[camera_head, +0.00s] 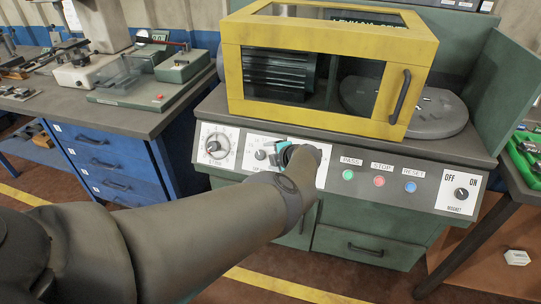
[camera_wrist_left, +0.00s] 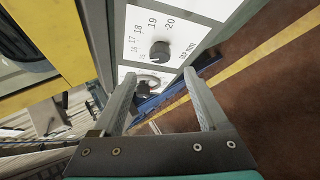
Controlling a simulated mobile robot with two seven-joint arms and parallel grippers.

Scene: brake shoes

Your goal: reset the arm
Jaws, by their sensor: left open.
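My left arm reaches in from the left of the head view to the front panel of the green machine (camera_head: 330,236). Its gripper is mostly hidden behind the wrist, with a teal part (camera_head: 283,148) showing by the panel's middle dials. In the left wrist view my left gripper (camera_wrist_left: 160,95) is open, with two grey fingers apart and nothing held. Ahead of the fingers are a black knob (camera_wrist_left: 160,52) on a white numbered plate and a second dial (camera_wrist_left: 148,82) between the fingers. I cannot tell whether a finger touches the panel. My right gripper is out of view.
A yellow guard box (camera_head: 232,75) with clear windows stands on the machine. Right of my wrist are green (camera_head: 348,174), red (camera_head: 379,181) and blue (camera_head: 410,187) buttons and an off/on knob (camera_head: 461,193). A blue-drawer workbench (camera_head: 105,163) stands left.

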